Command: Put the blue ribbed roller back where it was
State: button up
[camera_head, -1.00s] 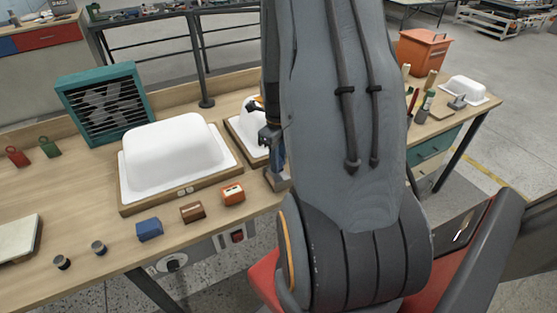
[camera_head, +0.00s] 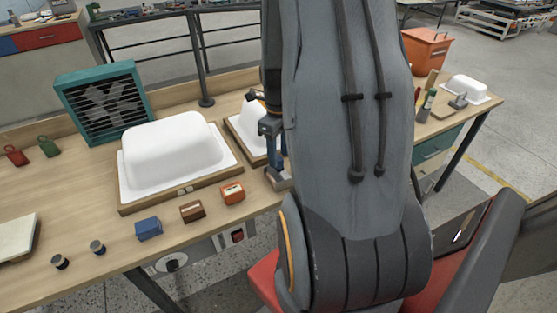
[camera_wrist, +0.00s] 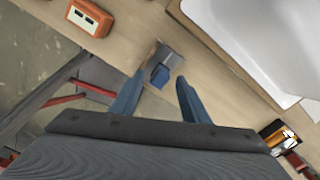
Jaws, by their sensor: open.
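My gripper (camera_head: 277,158) hangs point down over the front edge of the bench, beside the second white shell (camera_head: 246,128). In the wrist view my gripper (camera_wrist: 160,75) is open, with its two blue fingers apart. A small grey and blue block-like piece (camera_wrist: 163,62) stands on the bench just beyond and between the fingertips. It also shows as a grey block (camera_head: 278,179) under my gripper in the head view. I cannot make out ribs on it, so I cannot tell whether it is the blue ribbed roller. My arm hides part of the bench.
A large white shell (camera_head: 172,152) sits on a wooden base to the left. An orange box (camera_head: 232,193), a brown box (camera_head: 193,211) and a blue box (camera_head: 149,229) line the front edge. A teal fan box (camera_head: 104,103) stands behind. Tools stand at the right end.

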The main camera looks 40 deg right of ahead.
notch_tip(320, 180, up, 8)
jog(key=r+b, duration=0.1)
jog(key=b, duration=0.1)
jog(key=s+a+n+t, duration=0.1)
jog(key=s+a+n, duration=0.1)
jog(key=a+n, duration=2.2)
jog(key=n, duration=0.9)
jog(key=shift+s+a+t, duration=0.2)
jog(key=shift+s+t, duration=0.05)
jog(key=shift+t, duration=0.15)
jog(key=shift+f, duration=0.1)
jog(key=shift+f+b, duration=1.2)
jog(key=shift+f, duration=0.05)
